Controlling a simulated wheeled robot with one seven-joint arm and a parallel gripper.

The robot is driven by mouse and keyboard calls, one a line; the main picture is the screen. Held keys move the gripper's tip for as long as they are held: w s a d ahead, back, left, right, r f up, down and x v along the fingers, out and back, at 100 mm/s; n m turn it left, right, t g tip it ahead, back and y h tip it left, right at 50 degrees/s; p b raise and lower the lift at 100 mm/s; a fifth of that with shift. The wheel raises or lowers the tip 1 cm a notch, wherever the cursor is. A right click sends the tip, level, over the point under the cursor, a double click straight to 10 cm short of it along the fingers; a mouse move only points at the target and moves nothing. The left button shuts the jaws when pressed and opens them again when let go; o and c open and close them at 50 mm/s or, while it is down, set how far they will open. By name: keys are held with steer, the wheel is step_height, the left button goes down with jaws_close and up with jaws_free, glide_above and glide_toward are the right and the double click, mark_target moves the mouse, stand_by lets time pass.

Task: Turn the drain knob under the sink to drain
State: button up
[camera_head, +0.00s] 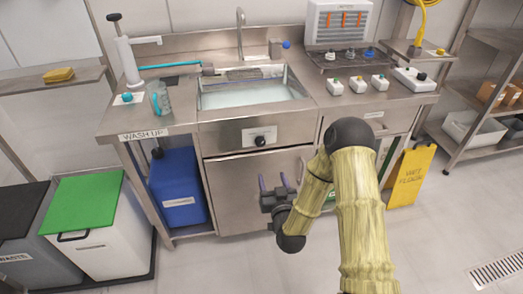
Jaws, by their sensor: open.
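The steel sink (210,102) holds pale water and is set in the steel counter. A black drain knob (259,141) sits on the front panel below the basin, beside a small white label (262,133). My gripper (273,181) is open, with its two bluish fingers apart and pointing up. It is below the knob, in front of the steel cabinet door, and it is not touching the knob. Nothing shows between the fingers. The knob is in full view, but the text on its label is too small to read.
A yellow wet floor sign (411,176) stands at right. Several white switch boxes (358,84) sit on the counter. The floor in front is clear.

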mark_target(261, 144)
steer(key=shift+w, duration=0.1)
steer(key=x, duration=1.7)
steer(key=shift+w+a, duration=0.1)
steer(key=shift+w, duration=0.05)
steer(key=c, duration=1)
